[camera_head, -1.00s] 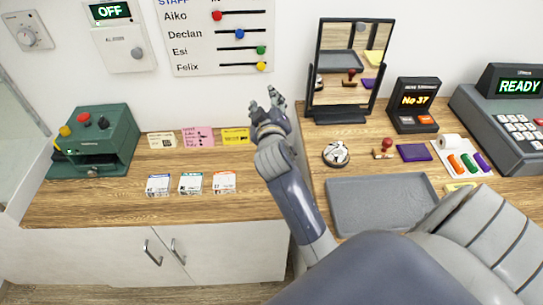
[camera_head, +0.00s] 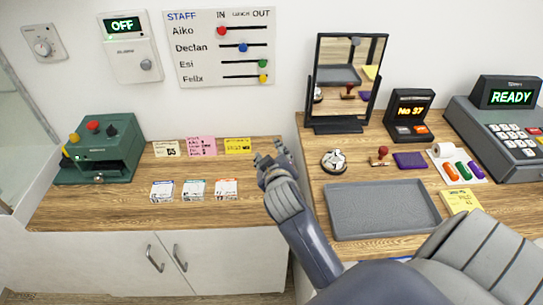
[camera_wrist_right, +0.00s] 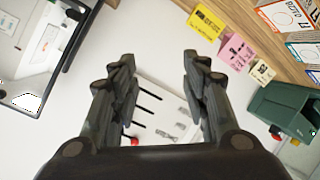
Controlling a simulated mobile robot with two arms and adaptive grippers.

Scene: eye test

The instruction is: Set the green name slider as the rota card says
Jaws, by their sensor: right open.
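The staff board (camera_head: 222,50) hangs on the wall with columns IN, LUNCH and OUT. The green slider (camera_head: 263,63) sits in the Esi row at the right end, under OUT. My right gripper (camera_head: 270,158) is open and empty, below the board and apart from it, above the counter's right edge. In the right wrist view, the board (camera_wrist_right: 150,103) shows between its open fingers (camera_wrist_right: 157,65); the green slider is not visible there. Several cards, including a pink one (camera_head: 201,146) and a yellow one (camera_head: 238,146), have unreadable text, so I cannot tell which is the rota card. My left gripper is out of view.
The red slider (camera_head: 222,31) is under IN, the blue (camera_head: 243,47) mid-track, the yellow (camera_head: 263,78) under OUT. A green machine (camera_head: 104,146) stands left, a mirror (camera_head: 346,75) right. A grey tray (camera_head: 381,208) lies empty. The wall below the board is clear.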

